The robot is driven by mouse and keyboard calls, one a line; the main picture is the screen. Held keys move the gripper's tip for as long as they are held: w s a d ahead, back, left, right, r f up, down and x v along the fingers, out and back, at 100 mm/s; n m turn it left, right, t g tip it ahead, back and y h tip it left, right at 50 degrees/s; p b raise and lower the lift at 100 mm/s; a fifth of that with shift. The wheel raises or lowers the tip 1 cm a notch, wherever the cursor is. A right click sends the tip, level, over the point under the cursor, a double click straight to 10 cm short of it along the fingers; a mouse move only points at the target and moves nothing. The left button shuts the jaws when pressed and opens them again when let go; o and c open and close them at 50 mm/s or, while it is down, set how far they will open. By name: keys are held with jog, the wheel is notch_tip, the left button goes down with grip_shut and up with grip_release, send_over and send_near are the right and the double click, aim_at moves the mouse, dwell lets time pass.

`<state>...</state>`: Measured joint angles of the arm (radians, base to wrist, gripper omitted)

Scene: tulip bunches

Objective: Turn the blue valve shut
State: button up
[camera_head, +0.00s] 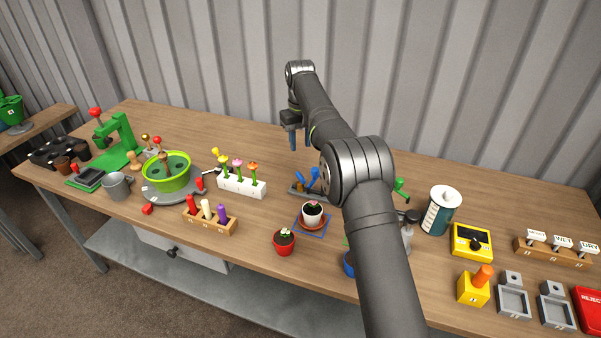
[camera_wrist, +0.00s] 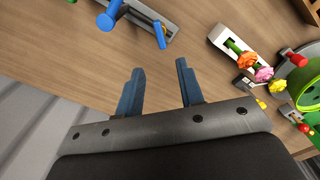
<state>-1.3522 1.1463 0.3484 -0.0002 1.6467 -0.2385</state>
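The blue valve (camera_head: 314,174) stands on a grey base (camera_head: 296,190) near the middle of the bench, partly hidden behind my arm. In the wrist view the blue valve's handle (camera_wrist: 160,35) and a round blue part (camera_wrist: 106,20) show at the top, on the same grey base. My gripper (camera_wrist: 160,78) is open, with nothing between its two blue fingers. In the head view my gripper (camera_head: 299,140) hangs above and behind the valve, apart from it.
A white block with several tulips (camera_head: 241,186) stands left of the valve. A potted plant (camera_head: 312,213) on a blue mat stands in front of it. A green bowl (camera_head: 166,172) is further left. Bare bench lies below my fingers; a corrugated wall (camera_head: 200,60) rises behind.

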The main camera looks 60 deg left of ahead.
aim_at(301, 176)
notch_tip(301, 176, down, 12)
jog(key=shift+f, duration=0.25)
grip_shut()
